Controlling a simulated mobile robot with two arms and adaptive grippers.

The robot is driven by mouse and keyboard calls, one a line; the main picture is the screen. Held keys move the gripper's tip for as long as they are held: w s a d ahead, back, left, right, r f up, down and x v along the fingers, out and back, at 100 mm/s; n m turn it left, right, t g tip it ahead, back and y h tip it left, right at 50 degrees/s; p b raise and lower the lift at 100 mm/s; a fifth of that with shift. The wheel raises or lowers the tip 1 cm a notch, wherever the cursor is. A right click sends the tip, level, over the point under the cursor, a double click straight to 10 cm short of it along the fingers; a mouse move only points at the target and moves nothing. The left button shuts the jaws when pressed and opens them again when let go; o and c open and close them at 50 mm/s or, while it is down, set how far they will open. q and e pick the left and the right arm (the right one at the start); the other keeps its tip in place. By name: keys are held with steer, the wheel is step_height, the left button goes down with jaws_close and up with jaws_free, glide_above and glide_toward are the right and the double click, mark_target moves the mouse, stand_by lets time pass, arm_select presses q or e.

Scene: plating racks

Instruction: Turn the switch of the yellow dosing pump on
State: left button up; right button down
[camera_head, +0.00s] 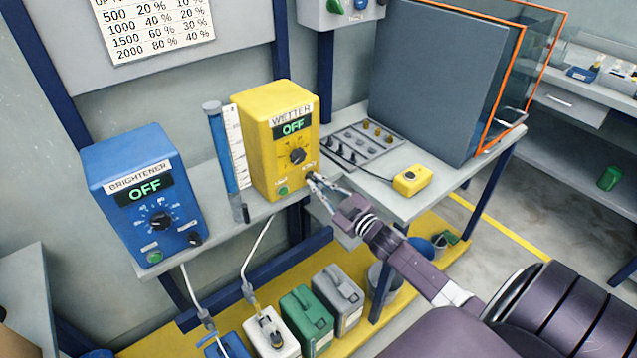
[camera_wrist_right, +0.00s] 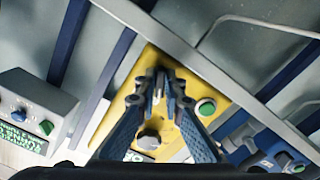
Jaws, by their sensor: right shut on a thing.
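The yellow dosing pump (camera_head: 258,150), labelled WETTER, stands on the shelf, and its display (camera_head: 293,127) reads OFF. Its front has a black dial (camera_head: 297,156) and a green button (camera_head: 283,191). My right gripper (camera_head: 311,181) is at the lower right corner of this front, shut on the small dark switch there. The fingers hide most of the switch. In the right wrist view the fingertips (camera_wrist_right: 160,84) close together against the yellow front, between the green button (camera_wrist_right: 206,107) and the pump's edge. My left gripper is not in view.
A blue pump (camera_head: 140,190) labelled BRIGHTENER, also reading OFF, stands to the left. A blue measuring tube (camera_head: 222,150) stands close beside the yellow pump. A yellow pendant box (camera_head: 411,180) and a panel of knobs (camera_head: 365,143) lie to the right. Several canisters stand below.

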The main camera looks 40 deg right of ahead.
steer(key=m+p, duration=0.1)
steer(key=m, duration=0.2)
steer(key=shift+p, duration=0.3)
steer(key=m+p, duration=0.1)
steer(key=m, duration=0.3)
steer(key=shift+a+m, duration=0.15)
steer(key=shift+m, duration=0.15)
steer(key=m+p, duration=0.1)
steer(key=m, duration=0.4)
steer(key=shift+a, duration=0.1)
steer(key=shift+m, duration=0.4)
steer(key=c, duration=2)
jaws_free()
steer(key=shift+c, duration=0.2)
steer(key=shift+s, duration=0.15)
steer(key=s, duration=1.1)
steer(key=shift+s+d, duration=0.2)
steer(key=shift+s, duration=0.2)
